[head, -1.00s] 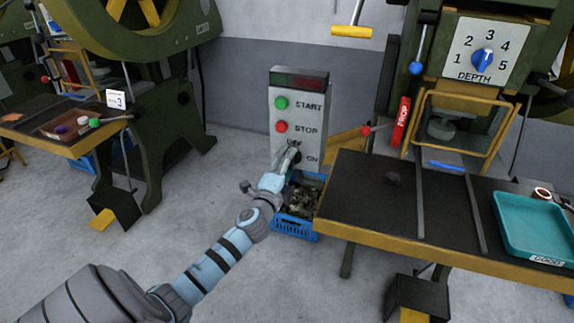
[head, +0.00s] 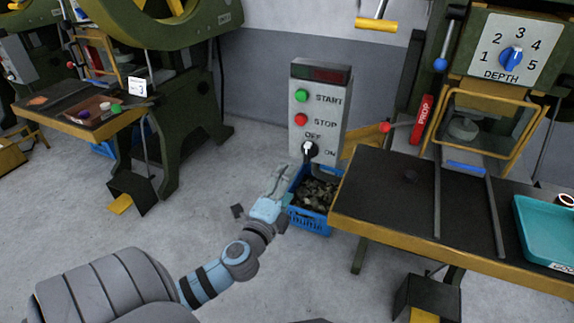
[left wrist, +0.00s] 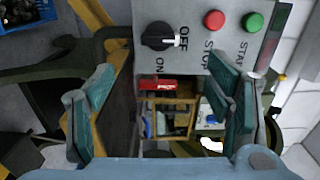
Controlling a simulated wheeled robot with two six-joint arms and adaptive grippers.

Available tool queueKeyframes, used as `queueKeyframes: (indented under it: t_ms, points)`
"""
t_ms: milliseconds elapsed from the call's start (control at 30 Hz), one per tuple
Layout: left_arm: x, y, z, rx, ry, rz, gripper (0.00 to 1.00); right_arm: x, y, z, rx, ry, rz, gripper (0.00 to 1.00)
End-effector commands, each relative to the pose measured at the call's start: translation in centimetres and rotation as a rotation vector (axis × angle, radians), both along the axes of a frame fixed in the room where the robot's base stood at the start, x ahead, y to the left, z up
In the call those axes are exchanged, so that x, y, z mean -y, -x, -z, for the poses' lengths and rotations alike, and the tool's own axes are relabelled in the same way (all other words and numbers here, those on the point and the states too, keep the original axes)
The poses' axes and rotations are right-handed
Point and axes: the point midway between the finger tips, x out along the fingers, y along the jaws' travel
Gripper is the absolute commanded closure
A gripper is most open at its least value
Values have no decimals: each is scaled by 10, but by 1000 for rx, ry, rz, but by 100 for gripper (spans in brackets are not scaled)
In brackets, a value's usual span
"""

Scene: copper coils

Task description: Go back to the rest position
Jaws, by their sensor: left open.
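My left gripper (head: 284,176) is open and empty in front of the lower part of the grey control box (head: 297,107). It is apart from the black OFF/ON knob (head: 309,149), whose white mark points up in the head view. The knob also shows in the left wrist view (left wrist: 158,36), beyond the open fingers (left wrist: 160,80), with its white mark toward the picture's right. The box carries a green START button (head: 302,96) and a red STOP button (head: 300,119). My right gripper is not in view.
A blue crate (head: 309,222) of dark scraps stands on the floor below the box. The press table (head: 385,205) with a teal tray (head: 540,258) is at the right. Another press with a table (head: 75,118) is at the left. Grey floor lies open between them.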

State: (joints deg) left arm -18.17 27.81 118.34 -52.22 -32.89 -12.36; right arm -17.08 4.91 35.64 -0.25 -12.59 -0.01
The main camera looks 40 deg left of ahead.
Motion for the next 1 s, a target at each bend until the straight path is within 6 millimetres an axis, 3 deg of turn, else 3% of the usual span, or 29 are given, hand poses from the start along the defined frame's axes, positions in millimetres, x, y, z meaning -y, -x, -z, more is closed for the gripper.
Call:
queueKeyframes:
  t_ms: [567,667,767,800,867,900,967,1000]
  points:
    - [4,-1,5,1,47,23,28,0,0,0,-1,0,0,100]
    - [-4,-1,49,-79,144,23,28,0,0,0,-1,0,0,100]
    - [-19,15,134,-223,323,-31,28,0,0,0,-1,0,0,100]
    - [-24,29,175,-288,413,-70,28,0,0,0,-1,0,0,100]
    - [-28,58,238,-382,557,-146,28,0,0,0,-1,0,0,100]
    - [-28,82,277,-440,651,-206,28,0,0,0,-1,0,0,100]
    - [-23,123,330,-517,788,-303,28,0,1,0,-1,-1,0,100]
    - [-17,153,361,-564,871,-373,28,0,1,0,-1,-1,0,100]
